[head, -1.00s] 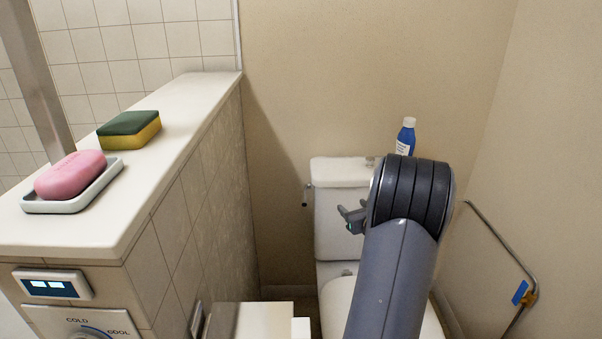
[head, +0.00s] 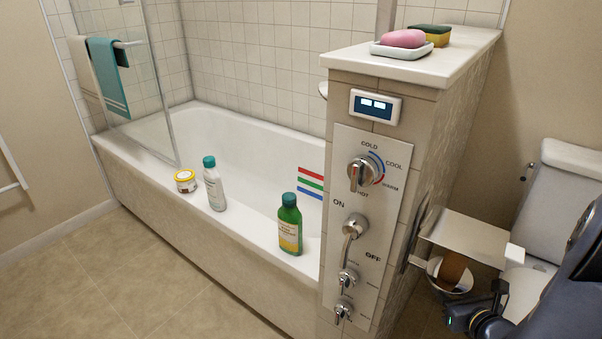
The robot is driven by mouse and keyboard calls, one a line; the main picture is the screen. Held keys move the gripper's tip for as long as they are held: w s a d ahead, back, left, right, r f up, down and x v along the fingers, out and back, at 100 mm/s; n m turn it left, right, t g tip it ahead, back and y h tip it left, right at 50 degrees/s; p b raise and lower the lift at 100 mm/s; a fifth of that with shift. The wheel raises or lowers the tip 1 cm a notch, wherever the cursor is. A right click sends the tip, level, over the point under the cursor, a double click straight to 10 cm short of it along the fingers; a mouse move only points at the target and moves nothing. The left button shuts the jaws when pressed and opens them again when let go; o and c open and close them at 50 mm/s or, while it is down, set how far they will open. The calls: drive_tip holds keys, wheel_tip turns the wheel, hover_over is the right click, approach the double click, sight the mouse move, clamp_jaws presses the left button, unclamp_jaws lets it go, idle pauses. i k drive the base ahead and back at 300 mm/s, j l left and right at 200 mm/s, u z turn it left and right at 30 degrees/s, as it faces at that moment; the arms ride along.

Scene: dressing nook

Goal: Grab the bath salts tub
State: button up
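My gripper (head: 486,303) is at the lower right, beside the toilet and far from the tub. It is small, dark and partly cut off by my arm, so its finger gap is unclear. I see nothing held in it.
A white bottle (head: 214,184) and a green bottle (head: 290,225) stand on the bathtub rim (head: 150,172). A tiled half wall (head: 385,90) with shower controls stands between my gripper and the tub. The floor (head: 110,275) in front of the bathtub is clear.

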sight(186, 179)
drive_tip(key=k+j, duration=0.15)
drive_tip(key=j, duration=0.15)
drive_tip(key=k+j, duration=0.15)
drive_tip(key=j, duration=0.2)
drive_tip(key=k+j, duration=0.1)
drive_tip(key=j, duration=0.2)
drive_tip(key=i+j, duration=0.2)
drive_tip(key=j, duration=0.2)
drive_tip(key=i+j, duration=0.15)
drive_tip(key=j, duration=0.2)
drive_tip(key=i+j, duration=0.2)
drive_tip(key=j, duration=0.2)
drive_tip(key=i+j, duration=0.3)
drive_tip(key=j, duration=0.2)
drive_tip(key=i+j, duration=0.65)
drive_tip(key=j, duration=0.3)
drive_tip(key=i+j, duration=0.35)
drive_tip(key=j, duration=0.1)
